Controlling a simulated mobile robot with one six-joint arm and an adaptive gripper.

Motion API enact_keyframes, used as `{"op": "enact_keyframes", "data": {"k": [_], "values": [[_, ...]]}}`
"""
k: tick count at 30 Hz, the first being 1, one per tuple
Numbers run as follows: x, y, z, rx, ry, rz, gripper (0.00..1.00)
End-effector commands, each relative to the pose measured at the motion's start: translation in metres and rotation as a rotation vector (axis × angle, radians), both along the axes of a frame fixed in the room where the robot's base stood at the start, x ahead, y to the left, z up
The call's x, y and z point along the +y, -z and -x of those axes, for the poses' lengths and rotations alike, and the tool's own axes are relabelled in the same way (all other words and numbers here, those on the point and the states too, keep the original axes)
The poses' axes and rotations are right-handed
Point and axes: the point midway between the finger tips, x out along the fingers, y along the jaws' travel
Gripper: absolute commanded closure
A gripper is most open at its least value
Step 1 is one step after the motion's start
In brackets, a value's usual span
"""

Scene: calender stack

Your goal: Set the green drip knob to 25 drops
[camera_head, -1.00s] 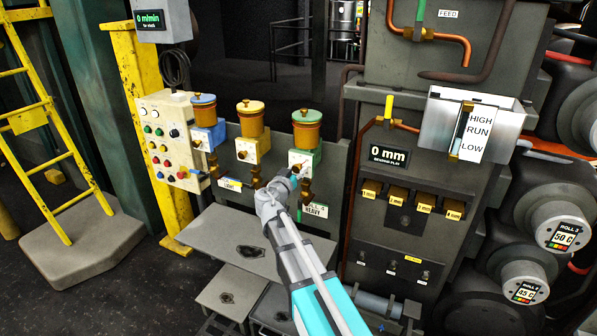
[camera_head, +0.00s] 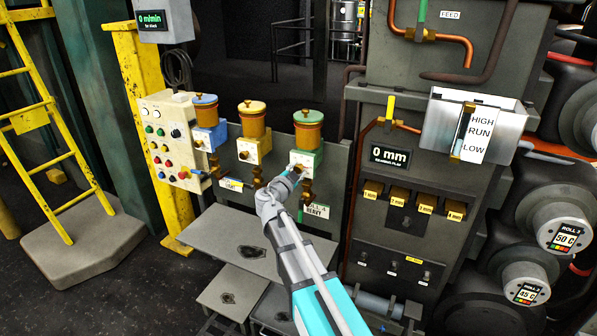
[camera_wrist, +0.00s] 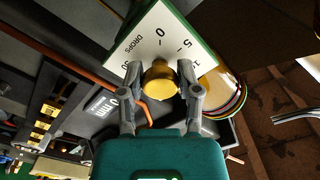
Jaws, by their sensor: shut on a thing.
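The green drip oiler (camera_head: 308,131) is the rightmost of three, with a green lid, an amber cup and a white dial plate (camera_head: 302,158). My gripper (camera_head: 292,174) is at the front of this plate and covers its lower part in the head view. In the wrist view, my gripper (camera_wrist: 160,80) has a finger on each side of a round brass knob (camera_wrist: 160,82) and is shut on it. The green-edged dial plate (camera_wrist: 165,42) lies behind the knob, reading DROPS, 0 and 5, with other numbers partly hidden. I cannot make out the knob's pointer or setting.
A yellow-lidded oiler (camera_head: 251,125) and a blue-lidded oiler (camera_head: 206,120) stand to the left. A cream button panel (camera_head: 165,120) is farther left. A copper pipe (camera_head: 361,185) and the grey machine front (camera_head: 395,225) stand close on the right.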

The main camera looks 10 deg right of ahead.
Motion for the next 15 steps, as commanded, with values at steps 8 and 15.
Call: {"op": "enact_keyframes", "data": {"k": [8,15], "values": [[-0.002,-0.0008,0.0007,-0.027,0.006,-0.033,1.0],[-0.0023,-0.0007,0.0009,-0.027,0.006,-0.033,1.0]]}}
